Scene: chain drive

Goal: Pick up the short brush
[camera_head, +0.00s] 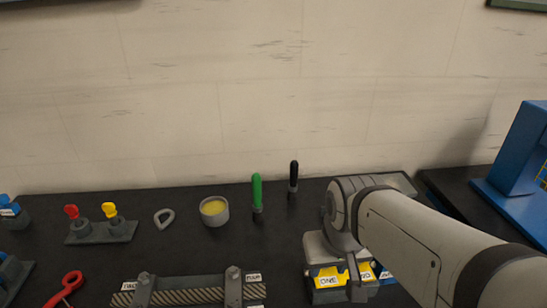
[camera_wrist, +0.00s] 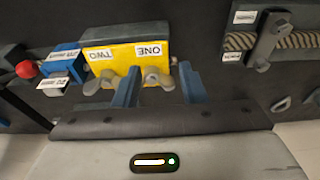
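Two slim handled tools stand near the back of the dark bench in the head view: a green-handled one (camera_head: 257,192) and a black-handled one (camera_head: 293,176) to its right. Either could be the short brush; their lower ends are too small to tell. My gripper is in the wrist view (camera_wrist: 160,86), its two blue-grey fingers spread apart above a yellow block (camera_wrist: 122,54) labelled ONE and TWO. A grey wing nut (camera_wrist: 154,78) shows between the fingers, with no clear grip on it. In the head view my gripper is largely hidden by my arm, to the right of both tools.
A round tin with yellow contents (camera_head: 214,209) stands left of the green tool. A chain fixture (camera_head: 190,290) lies in front. A stand with red and yellow knobs (camera_head: 101,231) is at left, red pliers (camera_head: 66,288) front left. A blue machine (camera_head: 520,160) stands right.

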